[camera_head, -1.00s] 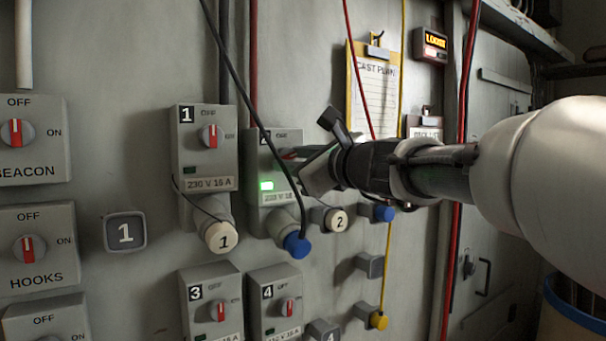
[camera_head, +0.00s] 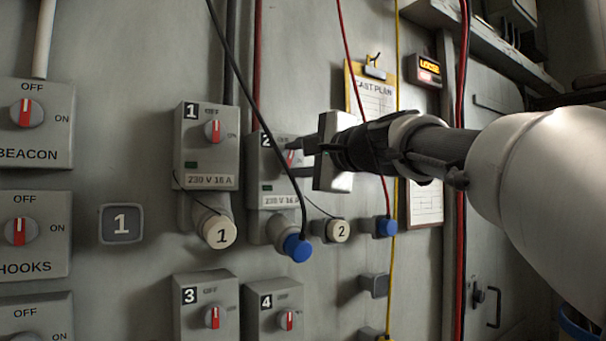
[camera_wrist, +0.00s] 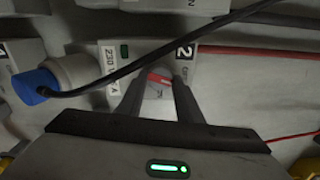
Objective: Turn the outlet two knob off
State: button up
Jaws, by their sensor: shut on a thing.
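Outlet two is the grey box (camera_head: 270,182) with a "2" plate, right of outlet one. There the red bar runs toward the partly covered "OFF" lettering. The small green lamp (camera_wrist: 124,50) of outlet two looks dark. A blue plug (camera_head: 297,247) sits in the socket below the box.
Outlet one (camera_head: 206,150) is close on the left, with outlets three (camera_head: 205,300) and four (camera_head: 272,300) below. A black cable (camera_head: 250,95) hangs across the front of outlet two. A clipboard (camera_head: 370,100) and a red cable hang to the right.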

jog(key=shift+n+b, duration=1.1)
jog(key=shift+n, duration=0.6)
jog(key=o, duration=1)
jog(key=shift+o, duration=0.2)
jog(key=shift+s+d, duration=0.1)
jog(key=b+v, duration=0.2)
jog(key=v, duration=1.5)
jog(key=shift+d, duration=0.1)
